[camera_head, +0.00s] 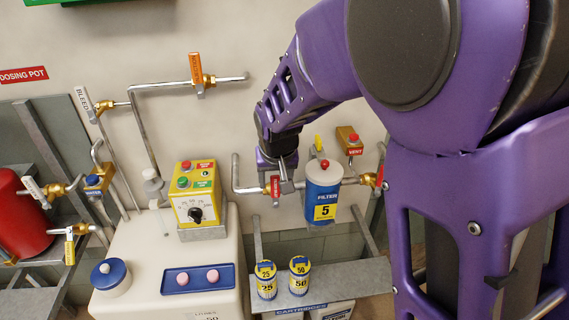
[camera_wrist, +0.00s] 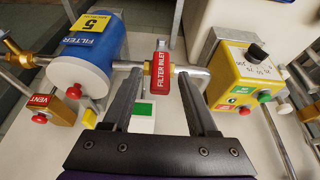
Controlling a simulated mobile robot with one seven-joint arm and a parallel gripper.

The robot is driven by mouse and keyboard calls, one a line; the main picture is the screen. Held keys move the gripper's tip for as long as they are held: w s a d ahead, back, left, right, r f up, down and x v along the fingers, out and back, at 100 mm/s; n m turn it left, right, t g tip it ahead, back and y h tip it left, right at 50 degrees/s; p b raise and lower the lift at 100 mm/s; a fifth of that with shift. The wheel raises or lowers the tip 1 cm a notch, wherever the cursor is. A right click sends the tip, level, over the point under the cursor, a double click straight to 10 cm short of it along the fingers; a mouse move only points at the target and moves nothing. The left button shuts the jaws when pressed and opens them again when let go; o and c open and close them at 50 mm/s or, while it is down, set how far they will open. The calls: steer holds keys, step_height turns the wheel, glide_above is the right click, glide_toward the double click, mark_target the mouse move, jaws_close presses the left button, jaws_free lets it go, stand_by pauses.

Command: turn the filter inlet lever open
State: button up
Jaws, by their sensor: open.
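The filter inlet lever (camera_wrist: 160,74) is a red handle with white "FILTER INLET" lettering. In the wrist view it lies across the silver pipe (camera_wrist: 195,71) that runs to the blue filter housing (camera_wrist: 98,45). My gripper (camera_wrist: 158,76) is open, with one dark finger on each side of the lever; small gaps seem to show, and I cannot tell whether either finger touches it. In the head view the red lever (camera_head: 275,186) shows just left of the blue filter housing (camera_head: 322,190), with my gripper (camera_head: 282,175) in front, partly hiding the valve.
A yellow control box (camera_head: 195,192) stands on the white tank left of the lever. Two small cartridges (camera_head: 266,280) (camera_head: 300,276) stand on the shelf below. An orange-tagged valve (camera_head: 197,73) is above left.

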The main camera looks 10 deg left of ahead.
steer(key=shift+x, duration=0.8)
steer(key=shift+c, duration=0.3)
jaws_close()
steer(key=shift+r, duration=0.1)
stand_by(0.6)
